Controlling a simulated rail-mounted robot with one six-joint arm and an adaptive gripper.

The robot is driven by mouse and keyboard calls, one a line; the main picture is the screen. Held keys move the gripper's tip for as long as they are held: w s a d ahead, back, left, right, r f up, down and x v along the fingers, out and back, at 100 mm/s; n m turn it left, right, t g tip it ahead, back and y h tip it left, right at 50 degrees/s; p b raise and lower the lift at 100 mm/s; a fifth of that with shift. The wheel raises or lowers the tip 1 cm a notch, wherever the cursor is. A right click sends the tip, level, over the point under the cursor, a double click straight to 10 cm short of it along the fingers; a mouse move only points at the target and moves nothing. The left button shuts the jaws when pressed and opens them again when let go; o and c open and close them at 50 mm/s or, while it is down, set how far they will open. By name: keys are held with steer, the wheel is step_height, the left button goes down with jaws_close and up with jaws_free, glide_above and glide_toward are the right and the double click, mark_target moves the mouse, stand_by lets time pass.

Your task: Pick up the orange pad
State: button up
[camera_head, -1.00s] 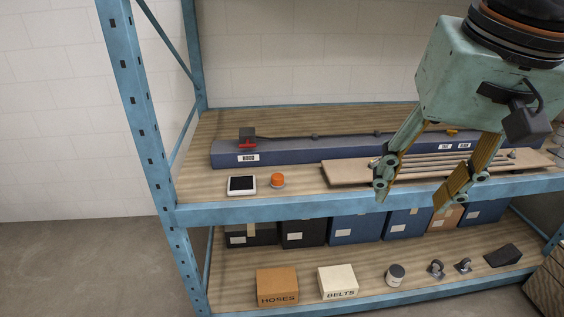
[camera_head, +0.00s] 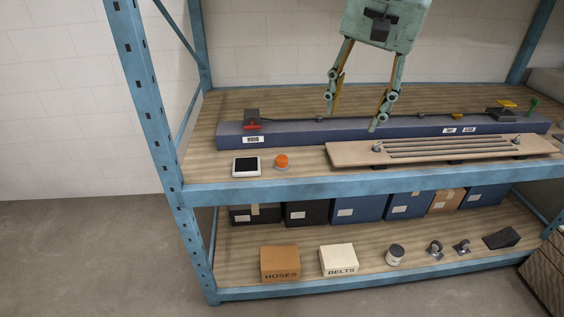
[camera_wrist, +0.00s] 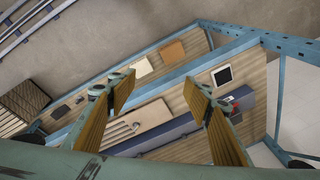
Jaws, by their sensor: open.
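The orange pad (camera_head: 281,161), a small round orange-topped piece on a pale base, sits on the upper shelf (camera_head: 205,150) near its front edge. It stands just right of a white-framed tablet (camera_head: 246,167). My gripper (camera_head: 352,120) is open and empty, above the shelf and to the right of the pad in the head view. In the wrist view my gripper's (camera_wrist: 156,82) two fingers are spread wide. The tablet (camera_wrist: 222,75) shows there beyond one finger; I cannot make out the pad, which that finger may hide.
A long blue bar (camera_head: 300,136) with a red-handled part (camera_head: 252,122) lies behind the pad. A slatted wooden board (camera_head: 345,156) lies to its right. A blue post (camera_head: 146,100) stands at left. The lower shelf holds boxes (camera_head: 280,264) and small parts.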

steer(key=w+a+f+m+p, duration=0.25)
steer(key=w+a, duration=0.35)
steer(key=w, duration=0.7)
steer(key=m+g+p, duration=0.3)
steer(key=m+p, duration=0.1)
steer(key=m, duration=0.2)
glide_above(282, 158)
steer(key=d, duration=0.2)
step_height(282, 158, down, 22)
steer(key=shift+w+a+y, duration=0.25)
steer(key=shift+w+y, duration=0.05)
steer(key=shift+w, duration=0.15)
steer(key=shift+f, duration=0.1)
steer(key=shift+s+a+f, duration=0.1)
steer(key=shift+a+f, duration=0.05)
steer(key=shift+f, duration=1.25)
steer(key=shift+s+a+f, duration=0.1)
steer(key=shift+a+f, duration=0.1)
steer(key=shift+f, duration=1.2)
steer(key=shift+a+f, duration=0.15)
steer(key=shift+f, duration=1.25)
steer(key=shift+f, duration=0.1)
steer(key=shift+s+a+f+p, duration=0.1)
steer(key=shift+a+f+p, duration=0.1)
steer(key=shift+f, duration=1.05)
steer(key=shift+s+a+f+p, duration=0.1)
steer(key=shift+a+f+p, duration=0.1)
steer(key=shift+f, duration=1)
steer(key=shift+d, duration=0.1)
